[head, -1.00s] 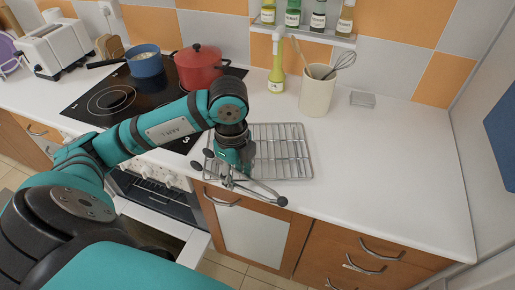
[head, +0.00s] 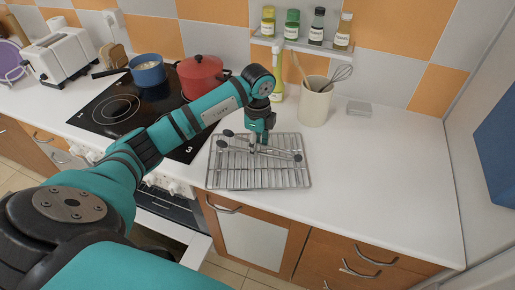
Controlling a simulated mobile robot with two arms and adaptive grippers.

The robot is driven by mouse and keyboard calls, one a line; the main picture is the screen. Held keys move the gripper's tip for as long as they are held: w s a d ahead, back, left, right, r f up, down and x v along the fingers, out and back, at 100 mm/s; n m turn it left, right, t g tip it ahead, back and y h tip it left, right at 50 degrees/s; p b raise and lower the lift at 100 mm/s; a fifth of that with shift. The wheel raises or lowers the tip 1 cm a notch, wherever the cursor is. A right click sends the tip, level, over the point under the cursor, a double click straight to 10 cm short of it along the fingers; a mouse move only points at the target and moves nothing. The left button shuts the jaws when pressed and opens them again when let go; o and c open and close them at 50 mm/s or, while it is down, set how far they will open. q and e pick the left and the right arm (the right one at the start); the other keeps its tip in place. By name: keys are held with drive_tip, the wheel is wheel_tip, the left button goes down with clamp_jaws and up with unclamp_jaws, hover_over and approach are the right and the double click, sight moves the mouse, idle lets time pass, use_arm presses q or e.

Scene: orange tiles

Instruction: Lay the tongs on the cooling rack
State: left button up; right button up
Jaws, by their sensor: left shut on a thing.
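The cooling rack (head: 285,178), a silver wire grid, sits on the white counter near its front edge, to the right of the hob. The metal tongs (head: 280,151) have dark round ends and spread across the far half of the rack in the head view. My left gripper (head: 254,149) points down over the rack and is shut on the tongs near their middle. I cannot tell whether the tongs touch the wires. Part of the tongs is hidden by the gripper. My right gripper is not in view.
Behind the rack stand a yellow-green bottle (head: 277,86) and a cream utensil crock (head: 315,104). The red pot (head: 202,78) and blue pan (head: 147,71) are on the black hob (head: 112,108). An oven door is open below. The counter right of the rack is clear.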

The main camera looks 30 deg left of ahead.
sight(257, 158)
use_arm(q)
wheel_tip(257, 158, down, 3)
drive_tip(key=shift+r+p, duration=0.1)
drive_tip(key=shift+p, duration=0.65)
drive_tip(key=shift+f, duration=0.25)
drive_tip(key=shift+f, duration=0.1)
drive_tip(key=shift+f, duration=0.15)
drive_tip(key=o, duration=1.2)
drive_tip(key=shift+o, duration=0.2)
